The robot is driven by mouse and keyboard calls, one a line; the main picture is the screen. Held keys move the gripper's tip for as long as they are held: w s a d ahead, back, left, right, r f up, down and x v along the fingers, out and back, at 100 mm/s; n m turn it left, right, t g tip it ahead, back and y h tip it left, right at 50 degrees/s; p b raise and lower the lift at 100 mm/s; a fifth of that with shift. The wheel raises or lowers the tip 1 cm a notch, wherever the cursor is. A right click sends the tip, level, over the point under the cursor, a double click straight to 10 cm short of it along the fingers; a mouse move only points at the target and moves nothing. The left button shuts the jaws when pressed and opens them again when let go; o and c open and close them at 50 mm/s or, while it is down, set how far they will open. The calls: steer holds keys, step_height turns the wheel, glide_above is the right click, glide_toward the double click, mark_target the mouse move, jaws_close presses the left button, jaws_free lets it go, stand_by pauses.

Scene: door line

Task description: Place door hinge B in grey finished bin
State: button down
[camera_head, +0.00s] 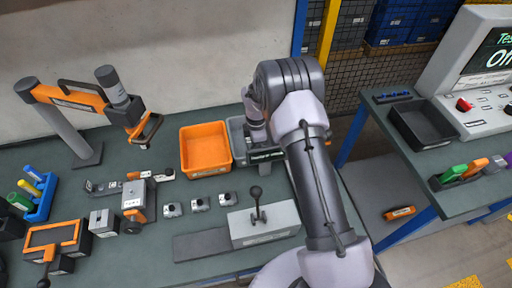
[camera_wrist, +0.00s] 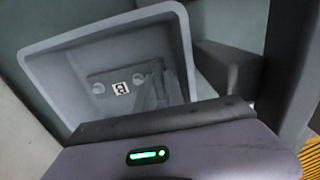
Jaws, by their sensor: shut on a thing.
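The grey bin (camera_head: 237,137) stands at the back of the bench, right of the orange bin, partly covered by my arm in the head view. In the wrist view the grey bin (camera_wrist: 52,72) fills the upper left, its opening facing the camera. A grey plate with round holes and a square label, which I take as door hinge B (camera_wrist: 105,79), shows within the bin's outline. My gripper (camera_wrist: 157,88) is shut on it; the fingers are dark and hard to separate from the bin's shadow. I cannot tell whether the hinge touches the bin floor.
The orange bin (camera_head: 205,150) stands directly left of the grey bin. An orange-headed machine (camera_head: 75,100) stands at the left, and a lever fixture (camera_head: 263,222) in front. Several small metal blocks lie between. A test console (camera_head: 475,75) is on the right table.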

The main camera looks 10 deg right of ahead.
steer(key=shift+f, duration=0.2)
steer(key=c, duration=1.7)
jaws_free()
steer(key=shift+r, duration=0.1)
steer(key=s+a+r+m+t+p, duration=0.1)
steer(key=s+r+m+p, duration=0.15)
steer(key=r, duration=1.15)
steer(key=s+r+m+t+p, duration=0.1)
steer(key=s+r+m, duration=0.25)
steer(key=r, duration=0.95)
steer(key=s+a+r+m+t+y, duration=0.1)
steer(key=s+r+m, duration=0.45)
steer(key=s, duration=0.35)
steer(key=s+a+r+m+t, duration=0.1)
steer(key=s+r+m+t, duration=0.1)
steer(key=s+r+m, duration=0.45)
steer(key=s+m+y, duration=0.1)
steer(key=s+m, duration=0.3)
steer(key=s, duration=0.6)
steer(key=shift+s+a+f+t, duration=0.15)
steer(key=shift+s+a+t, duration=0.25)
steer(key=shift+a, duration=0.05)
